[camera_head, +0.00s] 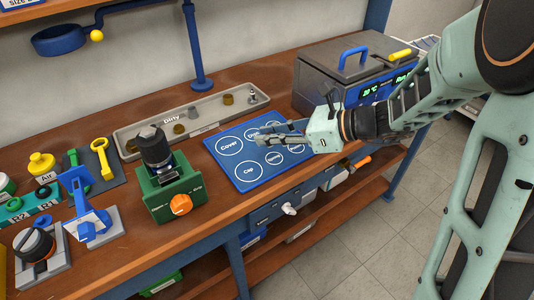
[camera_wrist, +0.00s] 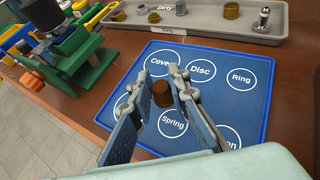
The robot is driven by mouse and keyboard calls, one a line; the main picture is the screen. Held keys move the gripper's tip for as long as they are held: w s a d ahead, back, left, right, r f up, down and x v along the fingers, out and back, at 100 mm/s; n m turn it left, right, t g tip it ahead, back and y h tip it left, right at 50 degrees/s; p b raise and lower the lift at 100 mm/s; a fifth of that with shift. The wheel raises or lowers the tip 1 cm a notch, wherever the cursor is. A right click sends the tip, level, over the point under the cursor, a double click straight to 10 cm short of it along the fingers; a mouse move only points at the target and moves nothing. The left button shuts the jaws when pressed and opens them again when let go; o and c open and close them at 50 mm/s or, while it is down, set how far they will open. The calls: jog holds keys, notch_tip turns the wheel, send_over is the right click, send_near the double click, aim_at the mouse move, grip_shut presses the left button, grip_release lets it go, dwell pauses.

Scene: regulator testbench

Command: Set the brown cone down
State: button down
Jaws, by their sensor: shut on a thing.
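The brown cone (camera_wrist: 161,94) is between the fingertips of my gripper (camera_wrist: 172,88), which is shut on it. In the wrist view it appears over the blue mat (camera_wrist: 265,62), between the Cover, Disc and Spring circles. I cannot tell whether it touches the mat. In the head view my gripper (camera_head: 268,132) is low over the blue mat (camera_head: 243,184), near its back middle. The cone is not clearly visible there. The mat's white circles look empty where they show; my fingers hide some of them.
The grey Dirty tray (camera_head: 149,131) holds several small parts behind the mat. A green fixture with a dark cylinder (camera_head: 168,193) stands left of the mat. A grey-and-blue machine (camera_head: 335,68) stands to the right. Blue and yellow tools lie farther left.

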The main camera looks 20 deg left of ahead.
aim_at(267, 153)
jog(key=shift+w+a+f+b, duration=0.3)
jog(key=shift+w+f+b, duration=0.1)
jog(key=shift+f, duration=0.3)
jog(key=shift+w+a+f+b, duration=0.1)
jog(key=shift+f+b, duration=1.15)
jog(key=shift+f, duration=0.25)
jog(key=shift+f, duration=0.15)
jog(key=c, duration=1.8)
grip_release()
